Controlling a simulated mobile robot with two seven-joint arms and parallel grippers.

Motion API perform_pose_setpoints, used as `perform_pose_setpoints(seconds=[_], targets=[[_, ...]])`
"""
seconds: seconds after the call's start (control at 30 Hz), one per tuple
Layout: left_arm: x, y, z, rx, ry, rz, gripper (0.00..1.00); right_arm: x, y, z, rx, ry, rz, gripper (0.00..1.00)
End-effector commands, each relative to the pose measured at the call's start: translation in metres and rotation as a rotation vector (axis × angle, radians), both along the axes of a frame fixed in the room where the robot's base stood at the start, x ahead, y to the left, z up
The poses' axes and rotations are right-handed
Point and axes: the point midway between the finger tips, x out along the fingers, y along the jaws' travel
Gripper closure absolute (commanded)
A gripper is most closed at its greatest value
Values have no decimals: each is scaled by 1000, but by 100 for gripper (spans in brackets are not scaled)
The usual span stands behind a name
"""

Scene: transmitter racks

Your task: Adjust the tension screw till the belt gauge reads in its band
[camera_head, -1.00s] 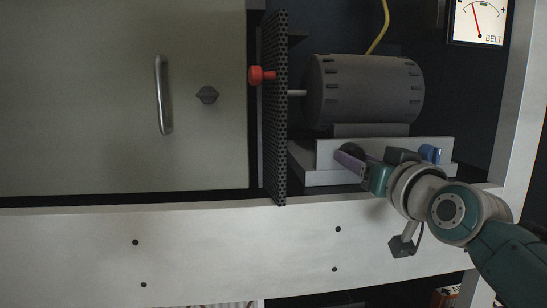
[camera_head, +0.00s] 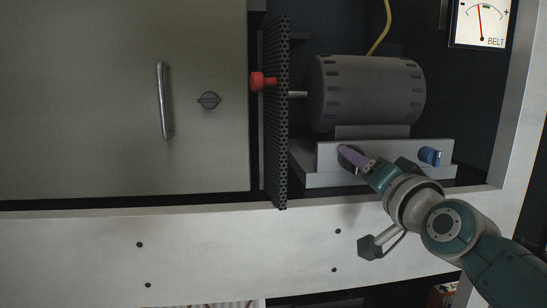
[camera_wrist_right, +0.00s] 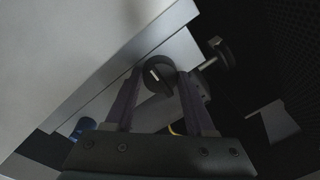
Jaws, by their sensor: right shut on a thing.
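The dark round tension-screw knob (camera_head: 344,151) sits at the front of the light motor base, below the motor. In the right wrist view the knob (camera_wrist_right: 158,74), with a pale mark on its face, lies between my two purple fingers. My right gripper (camera_head: 354,160) is shut on this knob; its fingers hide part of it in the head view. The belt gauge (camera_head: 481,22) is at the top right, marked minus and plus. Its red needle stands nearly upright, leaning slightly left. The band's limits are too small to tell. My left gripper is not in view.
A blue knob (camera_head: 430,155) is on the motor base, right of my gripper. The grey motor (camera_head: 368,92) is above. A perforated guard (camera_head: 275,120) with a red knob (camera_head: 262,82) stands left. A pale frame rail (camera_head: 220,235) runs below.

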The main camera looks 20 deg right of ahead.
Motion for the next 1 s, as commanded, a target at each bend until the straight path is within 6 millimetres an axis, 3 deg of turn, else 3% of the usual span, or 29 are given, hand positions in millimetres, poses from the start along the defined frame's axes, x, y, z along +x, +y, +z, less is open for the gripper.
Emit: perform_pose_setpoints(seconds=[0.4,0.9,0.93,1.0], targets=[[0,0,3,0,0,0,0,0,0,0,176,-42,0,100],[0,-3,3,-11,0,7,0,0,1,0,195,-47,0,100],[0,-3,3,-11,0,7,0,0,1,0,195,-47,0,44],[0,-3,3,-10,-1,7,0,0,1,0,195,-47,0,36]])
